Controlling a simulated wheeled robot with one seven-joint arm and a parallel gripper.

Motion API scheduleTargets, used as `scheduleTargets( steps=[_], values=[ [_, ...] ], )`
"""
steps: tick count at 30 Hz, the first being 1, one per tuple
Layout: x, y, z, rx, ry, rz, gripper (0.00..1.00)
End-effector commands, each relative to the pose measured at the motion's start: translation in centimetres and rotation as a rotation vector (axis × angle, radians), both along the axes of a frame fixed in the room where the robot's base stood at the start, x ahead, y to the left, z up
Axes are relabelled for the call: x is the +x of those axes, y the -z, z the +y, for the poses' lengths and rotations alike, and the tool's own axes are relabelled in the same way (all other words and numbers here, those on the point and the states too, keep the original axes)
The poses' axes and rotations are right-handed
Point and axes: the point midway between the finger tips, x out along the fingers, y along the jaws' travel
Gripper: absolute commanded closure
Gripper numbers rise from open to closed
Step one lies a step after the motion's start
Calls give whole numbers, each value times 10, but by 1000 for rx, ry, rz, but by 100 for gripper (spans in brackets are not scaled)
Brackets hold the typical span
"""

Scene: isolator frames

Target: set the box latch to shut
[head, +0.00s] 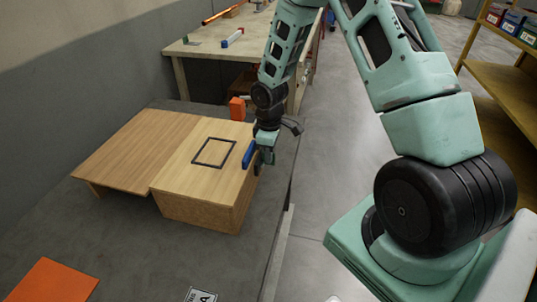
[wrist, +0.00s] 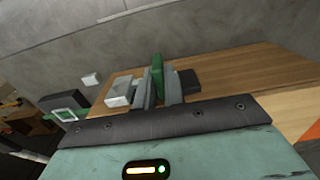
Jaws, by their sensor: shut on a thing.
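The wooden box (head: 205,210) stands on the grey surface, with a thin black square outline on its top. My gripper (head: 264,158) is at the box's right edge, beside a blue bar (head: 248,154) there. In the wrist view, my gripper (wrist: 159,86) is shut on an upright green piece (wrist: 157,68), which I take for the box latch's handle. A pale grey block (wrist: 119,91) and a dark block (wrist: 189,81) sit on either side of the fingers. The latch's base and its setting are hidden by my gripper in the head view.
A flat wooden board (head: 130,148) adjoins the box on its left. An orange block (head: 237,108) stands behind the box, close to my wrist. An orange sheet (head: 52,281) lies at the front left. A workbench (head: 205,47) is behind; shelving (head: 500,70) is at the right.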

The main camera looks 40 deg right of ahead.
Motion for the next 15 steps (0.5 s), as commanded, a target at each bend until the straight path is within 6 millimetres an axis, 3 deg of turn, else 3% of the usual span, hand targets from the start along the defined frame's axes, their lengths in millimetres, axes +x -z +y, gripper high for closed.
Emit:
scheduleTargets(
  steps=[4, 11, 12, 14, 15],
  values=[
    [12, -2, -16, 0, 4, -1, 100],
    [14, -1, -18, -3, 2, -5, 100],
    [14, -1, -18, -2, 2, -5, 84],
    [14, -1, -18, -2, 2, -5, 67],
    [14, -1, -18, -2, 2, -5, 67]
  ],
)
